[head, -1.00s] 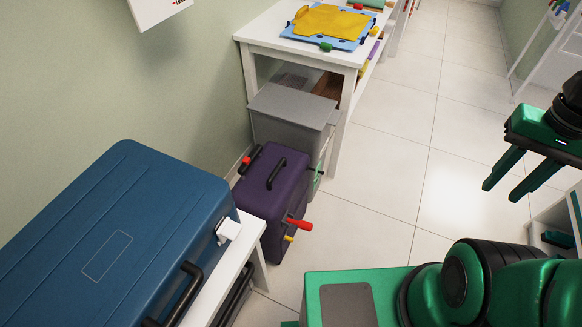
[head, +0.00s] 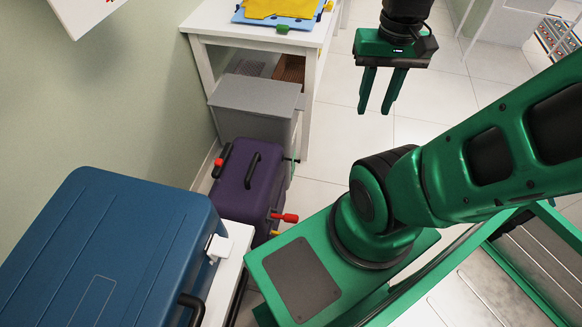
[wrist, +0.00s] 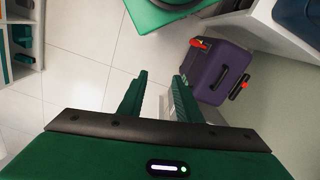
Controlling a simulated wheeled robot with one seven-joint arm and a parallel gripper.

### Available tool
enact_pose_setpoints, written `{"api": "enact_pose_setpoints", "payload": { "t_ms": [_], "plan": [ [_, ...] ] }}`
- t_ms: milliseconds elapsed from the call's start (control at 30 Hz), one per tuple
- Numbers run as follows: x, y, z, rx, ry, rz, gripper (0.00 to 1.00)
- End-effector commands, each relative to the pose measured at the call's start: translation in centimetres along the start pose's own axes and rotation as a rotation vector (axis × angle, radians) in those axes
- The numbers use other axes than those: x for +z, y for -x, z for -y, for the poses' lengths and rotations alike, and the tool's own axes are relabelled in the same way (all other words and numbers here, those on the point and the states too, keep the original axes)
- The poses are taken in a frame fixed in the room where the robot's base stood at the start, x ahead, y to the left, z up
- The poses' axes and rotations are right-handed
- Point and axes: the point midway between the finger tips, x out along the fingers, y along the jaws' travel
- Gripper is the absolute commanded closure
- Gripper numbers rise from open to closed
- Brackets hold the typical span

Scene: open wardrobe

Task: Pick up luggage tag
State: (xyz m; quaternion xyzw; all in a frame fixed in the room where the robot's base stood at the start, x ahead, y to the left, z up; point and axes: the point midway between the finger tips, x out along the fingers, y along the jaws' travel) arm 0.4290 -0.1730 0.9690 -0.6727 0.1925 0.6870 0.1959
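A small white tag-like piece (head: 219,247) sits at the right edge of the blue suitcase (head: 130,245), by the white bench's edge; I take it for the luggage tag. The suitcase lies flat on the bench. My gripper (head: 375,108) is open and empty, pointing down over the floor, well right of and beyond the suitcase. Its two green fingers also show in the wrist view (wrist: 160,85), apart with nothing between them. The white piece cannot be made out in the wrist view.
A purple suitcase (head: 246,180) stands on the floor beyond the bench (head: 233,262), with red and yellow pieces at its side. A grey bin (head: 255,95) stands behind it, under a white table (head: 265,38). Tiled floor (head: 335,140) is clear below my gripper.

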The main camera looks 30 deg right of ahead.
Motion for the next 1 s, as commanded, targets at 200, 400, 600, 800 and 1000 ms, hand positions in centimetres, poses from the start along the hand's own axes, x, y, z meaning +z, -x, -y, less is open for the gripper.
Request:
{"api": "enact_pose_setpoints", "payload": {
  "t_ms": [200,400,600,800,1000],
  "plan": [
    [0.2,0.2,-0.5,0.008,-0.045,-0.011,0.30],
    [-3.0,-1.3,0.9,0.065,-0.233,-0.020,0.30],
    [-7.3,-4.0,2.2,0.114,-0.470,-0.042,0.30],
    [-11.2,-7.7,3.9,0.137,-0.698,-0.066,0.30],
    [-14.4,-12.2,5.9,0.135,-0.924,-0.081,0.30]
  ]
}}
